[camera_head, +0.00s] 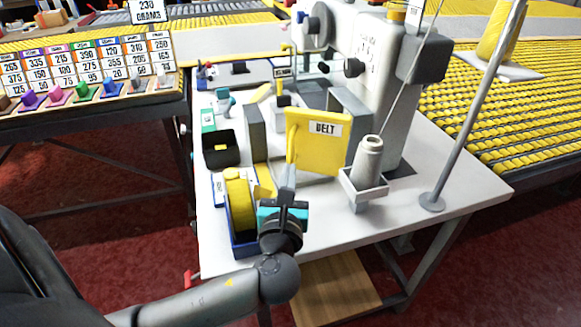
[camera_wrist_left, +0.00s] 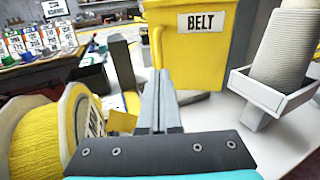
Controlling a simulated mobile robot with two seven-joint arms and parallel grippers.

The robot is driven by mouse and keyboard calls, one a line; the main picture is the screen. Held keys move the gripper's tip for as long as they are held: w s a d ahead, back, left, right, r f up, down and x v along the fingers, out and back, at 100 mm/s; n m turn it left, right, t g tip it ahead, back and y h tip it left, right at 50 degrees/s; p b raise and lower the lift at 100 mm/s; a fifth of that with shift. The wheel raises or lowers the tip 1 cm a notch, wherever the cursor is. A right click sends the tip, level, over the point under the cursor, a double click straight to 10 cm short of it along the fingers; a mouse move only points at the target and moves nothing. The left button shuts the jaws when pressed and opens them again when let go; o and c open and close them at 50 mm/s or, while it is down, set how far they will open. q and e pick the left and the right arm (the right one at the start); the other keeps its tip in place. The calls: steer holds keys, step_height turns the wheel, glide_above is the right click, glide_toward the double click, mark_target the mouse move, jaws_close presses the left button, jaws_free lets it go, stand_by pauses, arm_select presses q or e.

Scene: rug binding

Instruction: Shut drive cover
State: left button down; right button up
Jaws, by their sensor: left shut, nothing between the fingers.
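The drive cover is a yellow panel (camera_head: 312,142) with a white BELT label, standing upright beside the grey sewing machine (camera_head: 368,75). It also fills the upper middle of the left wrist view (camera_wrist_left: 193,60). My left gripper (camera_head: 288,172) reaches in from the front and is shut and empty. Its fingertips (camera_wrist_left: 158,85) point at the lower left edge of the cover; I cannot tell whether they touch it. My right gripper is not in view.
A yellow spool (camera_head: 239,200) in a blue holder stands just left of my left gripper. A grey cone on a stand (camera_head: 368,160) is to the right. A black bin (camera_head: 220,149) lies farther left.

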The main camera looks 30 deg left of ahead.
mark_target(290, 154)
arm_select(q)
steer(key=shift+b+x, duration=0.45)
steer(key=shift+x, duration=1.3)
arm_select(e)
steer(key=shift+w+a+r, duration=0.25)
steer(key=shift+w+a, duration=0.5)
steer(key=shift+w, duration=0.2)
arm_select(q)
steer(key=shift+w+a+p, duration=0.3)
steer(key=shift+a+p, duration=0.05)
steer(key=shift+p, duration=0.25)
steer(key=shift+w+a+p, duration=0.25)
steer(key=shift+a+p, duration=0.1)
steer(key=shift+p, duration=0.05)
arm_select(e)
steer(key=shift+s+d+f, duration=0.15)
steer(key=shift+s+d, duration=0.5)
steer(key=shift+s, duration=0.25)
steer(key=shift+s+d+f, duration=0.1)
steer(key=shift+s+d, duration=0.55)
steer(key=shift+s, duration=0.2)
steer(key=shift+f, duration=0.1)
